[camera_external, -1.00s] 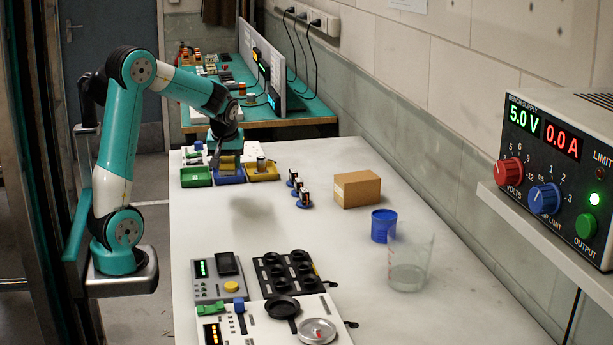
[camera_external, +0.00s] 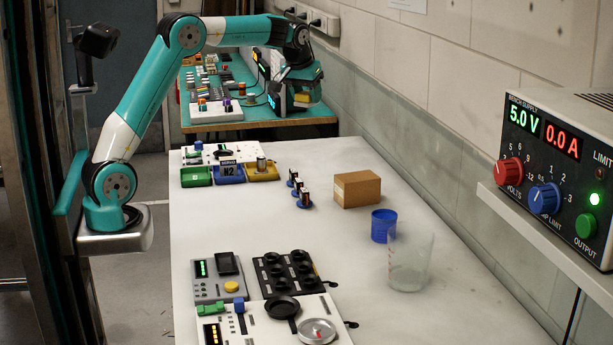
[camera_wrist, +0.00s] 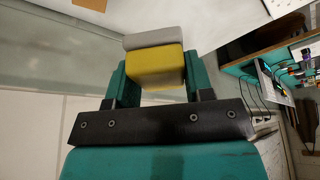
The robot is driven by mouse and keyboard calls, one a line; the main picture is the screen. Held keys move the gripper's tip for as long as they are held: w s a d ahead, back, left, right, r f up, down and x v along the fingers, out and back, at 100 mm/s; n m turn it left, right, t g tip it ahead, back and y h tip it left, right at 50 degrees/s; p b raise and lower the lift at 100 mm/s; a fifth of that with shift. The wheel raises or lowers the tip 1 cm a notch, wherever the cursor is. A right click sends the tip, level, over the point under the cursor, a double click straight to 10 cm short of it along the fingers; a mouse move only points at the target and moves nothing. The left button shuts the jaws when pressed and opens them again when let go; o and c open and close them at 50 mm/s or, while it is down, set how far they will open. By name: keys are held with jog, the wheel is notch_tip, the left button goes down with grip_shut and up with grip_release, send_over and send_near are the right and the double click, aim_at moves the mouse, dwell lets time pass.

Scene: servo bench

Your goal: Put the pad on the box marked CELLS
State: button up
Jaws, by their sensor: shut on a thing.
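My gripper (camera_external: 303,91) is shut on a yellow and grey pad (camera_external: 303,100), held high over the far part of the bench. In the wrist view the pad (camera_wrist: 155,68) sits between the two teal fingers, yellow side nearer the camera and grey side beyond. A brown cardboard box (camera_external: 357,189) stands on the white bench, below and to the right of my gripper in the outside view. No marking on it can be read from here. A corner of brown, probably this box (camera_wrist: 90,4), shows at the wrist view's top edge.
Green (camera_external: 196,177), blue (camera_external: 229,174) and yellow (camera_external: 263,173) bins line the bench's far end. Small blue-based parts (camera_external: 299,190) stand left of the box. A blue cup (camera_external: 383,225) and a clear beaker (camera_external: 408,260) stand in front of it. The bench's middle is clear.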

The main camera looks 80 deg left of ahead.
jog(key=w+d+r+m+t+h+p, duration=0.1)
jog(key=w+d+m+p, duration=0.45)
jog(key=w, duration=0.65)
jog(key=p, duration=0.1)
send_over(361, 175)
jog(key=s, duration=0.1)
jog(key=shift+n, duration=0.25)
jog(key=f, duration=1.4)
jog(key=shift+s+d+f, duration=0.1)
jog(key=shift+d+f, duration=0.15)
jog(key=shift+d, duration=0.05)
jog(key=shift+f+p, duration=0.7)
jog(key=shift+f, duration=1.9)
jog(key=shift+f, duration=0.1)
jog(key=shift+f, duration=0.15)
jog(key=o, duration=0.9)
jog(key=shift+r, duration=0.2)
